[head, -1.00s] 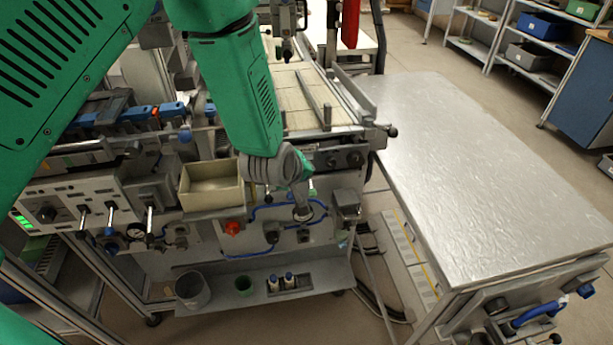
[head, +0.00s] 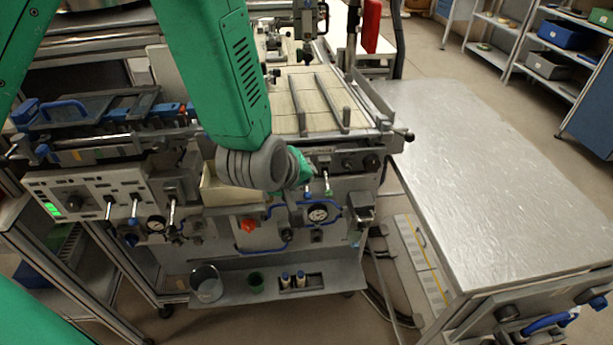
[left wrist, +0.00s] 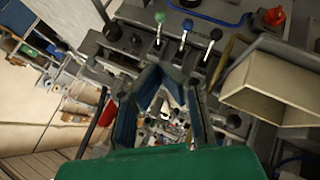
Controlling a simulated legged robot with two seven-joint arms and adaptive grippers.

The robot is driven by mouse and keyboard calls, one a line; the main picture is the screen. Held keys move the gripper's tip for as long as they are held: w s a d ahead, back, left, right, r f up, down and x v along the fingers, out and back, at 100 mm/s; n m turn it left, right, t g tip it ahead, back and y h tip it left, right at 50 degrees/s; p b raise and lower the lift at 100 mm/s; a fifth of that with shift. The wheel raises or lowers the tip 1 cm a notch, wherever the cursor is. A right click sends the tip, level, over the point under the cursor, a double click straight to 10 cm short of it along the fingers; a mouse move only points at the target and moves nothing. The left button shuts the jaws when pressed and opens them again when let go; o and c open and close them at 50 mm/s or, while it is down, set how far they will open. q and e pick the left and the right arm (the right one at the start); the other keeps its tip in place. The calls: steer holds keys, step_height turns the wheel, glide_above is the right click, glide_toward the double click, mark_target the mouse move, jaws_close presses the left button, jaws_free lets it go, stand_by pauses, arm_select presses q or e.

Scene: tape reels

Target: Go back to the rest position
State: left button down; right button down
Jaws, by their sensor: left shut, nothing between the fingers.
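My left arm (head: 225,75) comes down from the upper left in the head view, its grey wrist (head: 250,168) in front of the machine's front panel. The fingers are hard to make out there. In the left wrist view my left gripper (left wrist: 161,72) shows dark, bluish fingers drawn together, with nothing held between them. It points toward the machine front, near levers with green, blue and black knobs (left wrist: 184,27). My right gripper is not in view.
A cream bin (head: 212,192) on the machine is partly covered by my wrist; it also shows in the left wrist view (left wrist: 275,85). A bare metal table (head: 480,180) stands at the right.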

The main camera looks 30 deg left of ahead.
arm_select(q)
steer(key=shift+a, duration=0.1)
steer(key=s+a+f+m+g+b, duration=0.2)
steer(key=s+f+m+g+b, duration=0.2)
steer(key=s+f, duration=0.9)
steer(key=s+a+f+m+g+b, duration=0.3)
steer(key=s+f+m+g+b, duration=0.1)
steer(key=s+f, duration=1)
step_height(320, 180, down, 3)
steer(key=m+b, duration=0.1)
steer(key=m, duration=0.1)
steer(key=shift+s+a+f+m, duration=0.15)
steer(key=shift+s+m, duration=0.05)
steer(key=shift+m, duration=0.1)
steer(key=shift+w, duration=0.1)
